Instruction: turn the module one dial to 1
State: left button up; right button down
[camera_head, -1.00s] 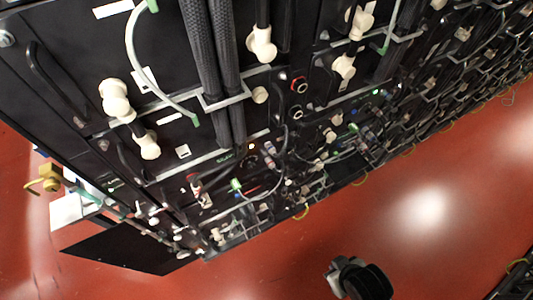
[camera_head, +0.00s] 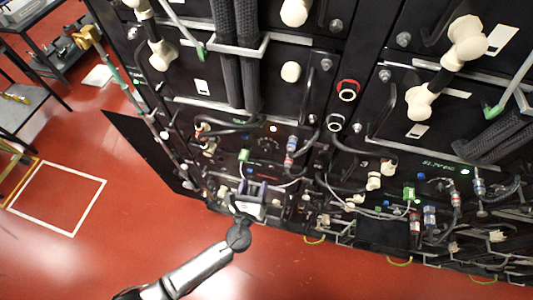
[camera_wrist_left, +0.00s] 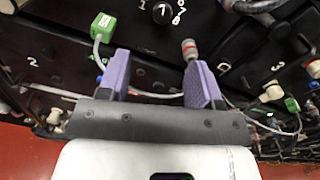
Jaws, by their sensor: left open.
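A small round black dial (camera_wrist_left: 162,12) with a white mark shows at the top of the left wrist view, cut by the frame edge. White digits, including 7 and 8, stand around it. My left gripper (camera_head: 251,188) is open and empty in front of the lower rack modules in the head view. In the left wrist view its two purple-padded fingers (camera_wrist_left: 157,80) are apart, below the dial and not touching it. The dial is too small to read in the head view. My right gripper is not in view.
A green connector (camera_wrist_left: 103,24) with a grey cable is left of the dial; a grey-red plug (camera_wrist_left: 189,48) is right of it. Cables loop across the panel. A black panel (camera_head: 150,150) juts out at left. Red floor (camera_head: 330,275) lies open in front.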

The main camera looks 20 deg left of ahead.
aim_at(266, 151)
pick_arm(q)
jog(key=shift+m, duration=0.4)
jog(key=w, duration=0.8)
jog(key=w+a+p, duration=0.1)
jog(key=w, duration=0.2)
jog(key=shift+w, duration=0.4)
jog(key=shift+w+a+f, duration=0.1)
jog(key=shift+w+a, duration=0.05)
jog(key=shift+w, duration=0.85)
jog(key=shift+c, duration=0.2)
